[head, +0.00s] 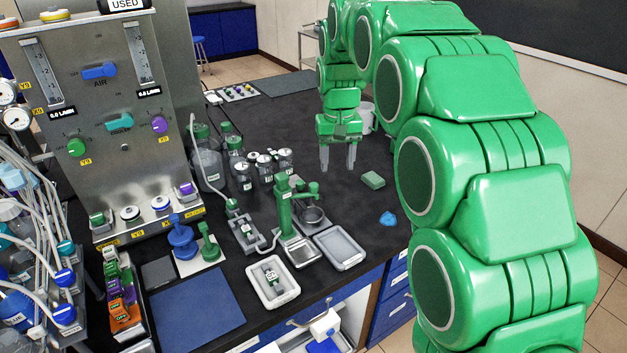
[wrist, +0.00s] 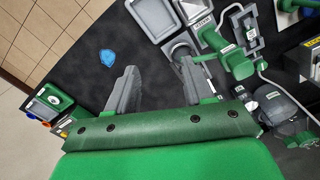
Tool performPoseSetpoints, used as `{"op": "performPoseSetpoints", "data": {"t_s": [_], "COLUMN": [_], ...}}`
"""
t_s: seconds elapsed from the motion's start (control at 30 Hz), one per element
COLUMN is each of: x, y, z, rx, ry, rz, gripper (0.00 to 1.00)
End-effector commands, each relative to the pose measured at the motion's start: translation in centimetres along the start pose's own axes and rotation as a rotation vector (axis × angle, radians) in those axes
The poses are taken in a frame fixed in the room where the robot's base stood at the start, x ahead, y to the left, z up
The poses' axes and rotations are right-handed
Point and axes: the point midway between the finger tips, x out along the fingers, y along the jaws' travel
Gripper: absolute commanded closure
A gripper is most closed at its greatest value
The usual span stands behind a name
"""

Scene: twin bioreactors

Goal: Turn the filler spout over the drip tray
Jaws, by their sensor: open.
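The filler is a green column (head: 284,208) on the black bench, with a green spout arm (head: 305,188) near its top. The spout arm points back and right, above a round dark cup (head: 313,214). A square metal drip tray (head: 300,252) lies at the column's front foot, apart from the spout. My gripper (head: 338,168) is open and empty, pointing down above the bench behind and right of the filler. In the wrist view my gripper (wrist: 157,75) shows spread fingers, with the green filler column (wrist: 238,65) to their right.
A grey tray (head: 339,249) lies right of the drip tray. A white tray (head: 272,281) sits in front. Jars (head: 264,168) and bottles stand behind the filler.

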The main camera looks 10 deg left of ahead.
Motion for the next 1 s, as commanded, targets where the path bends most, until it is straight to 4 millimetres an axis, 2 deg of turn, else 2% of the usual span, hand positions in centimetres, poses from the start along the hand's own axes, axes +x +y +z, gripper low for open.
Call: {"op": "performPoseSetpoints", "data": {"t_s": [0.1,0.33,0.67,1.0], "x": [0.8,1.8,2.8,7.1], "y": [-1.9,-4.2,-4.8,-4.7], "z": [-2.6,-5.3,-5.8,-5.8], "rx": [-0.025,-0.055,-0.061,-0.06], "ry": [0.009,0.021,0.021,0.018], "rz": [0.0,-0.002,-0.002,-0.002], "gripper": [0.48,0.48,0.48,0.48]}}
